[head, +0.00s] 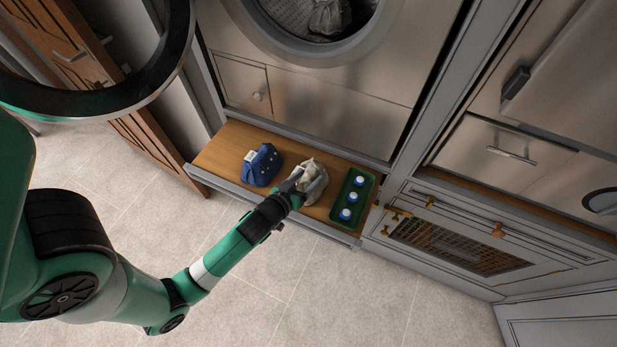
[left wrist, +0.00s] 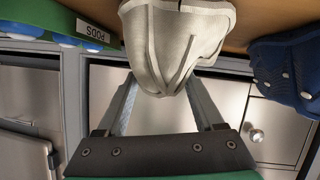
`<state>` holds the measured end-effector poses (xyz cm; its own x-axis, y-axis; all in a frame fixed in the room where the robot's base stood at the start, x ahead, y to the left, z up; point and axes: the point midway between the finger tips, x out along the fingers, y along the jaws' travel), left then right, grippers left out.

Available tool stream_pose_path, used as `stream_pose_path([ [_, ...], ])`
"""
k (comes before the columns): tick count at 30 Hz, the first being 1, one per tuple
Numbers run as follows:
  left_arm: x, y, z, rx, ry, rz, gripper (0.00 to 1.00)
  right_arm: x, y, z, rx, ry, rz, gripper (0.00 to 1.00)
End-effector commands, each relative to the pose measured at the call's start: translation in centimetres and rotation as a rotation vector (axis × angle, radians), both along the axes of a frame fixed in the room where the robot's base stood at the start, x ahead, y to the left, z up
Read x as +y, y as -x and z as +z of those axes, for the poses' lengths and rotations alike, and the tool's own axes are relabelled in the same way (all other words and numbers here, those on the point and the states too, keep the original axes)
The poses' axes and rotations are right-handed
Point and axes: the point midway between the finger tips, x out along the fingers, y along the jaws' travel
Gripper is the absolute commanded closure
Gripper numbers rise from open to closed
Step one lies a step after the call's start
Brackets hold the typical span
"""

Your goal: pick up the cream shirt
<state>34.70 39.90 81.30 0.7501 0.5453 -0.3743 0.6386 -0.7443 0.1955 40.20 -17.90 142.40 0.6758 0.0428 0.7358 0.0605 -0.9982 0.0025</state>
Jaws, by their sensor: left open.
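The cream shirt (head: 315,187), a crumpled bundle, lies on the wooden pull-out shelf (head: 222,150) between a blue garment and a green tray. In the left wrist view the shirt (left wrist: 175,45) hangs into the top middle of the picture. My left gripper (head: 298,181) is at the shirt's near left side. In the left wrist view its open fingers (left wrist: 160,88) reach up toward the shirt, one to each side of its lower end. The shirt hides part of the fingertips, and I cannot tell whether they touch it. My right gripper is in neither view.
A blue buttoned garment (head: 262,166) lies left of the shirt. A green tray (head: 368,184) with blue-capped containers stands close on its right; a PODS label (left wrist: 93,28) shows in the wrist view. The round machine opening (head: 352,52) above holds grey cloth. The tiled floor in front is clear.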

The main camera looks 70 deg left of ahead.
Motion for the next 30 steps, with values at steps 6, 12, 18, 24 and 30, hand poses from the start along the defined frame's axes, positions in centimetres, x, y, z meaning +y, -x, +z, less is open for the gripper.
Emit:
stream_pose_path([
  [6, 0.5, -0.63, -0.39, 0.001, 0.0, 0.001, 0.31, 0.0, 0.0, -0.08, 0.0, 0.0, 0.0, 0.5],
  [12, 0.47, -0.62, -0.38, 0.001, 0.0, 0.001, 0.53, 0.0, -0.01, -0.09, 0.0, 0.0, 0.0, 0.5],
  [18, 0.46, -0.61, -0.38, 0.001, 0.0, 0.001, 0.89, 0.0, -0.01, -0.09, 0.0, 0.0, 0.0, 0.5],
  [24, 0.46, -0.63, -0.31, -0.001, -0.001, 0.0, 1.0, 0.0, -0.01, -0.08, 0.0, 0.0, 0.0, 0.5],
  [30, 0.46, -0.62, -0.14, -0.001, -0.001, 0.0, 1.0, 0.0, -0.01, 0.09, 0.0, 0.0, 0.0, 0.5],
])
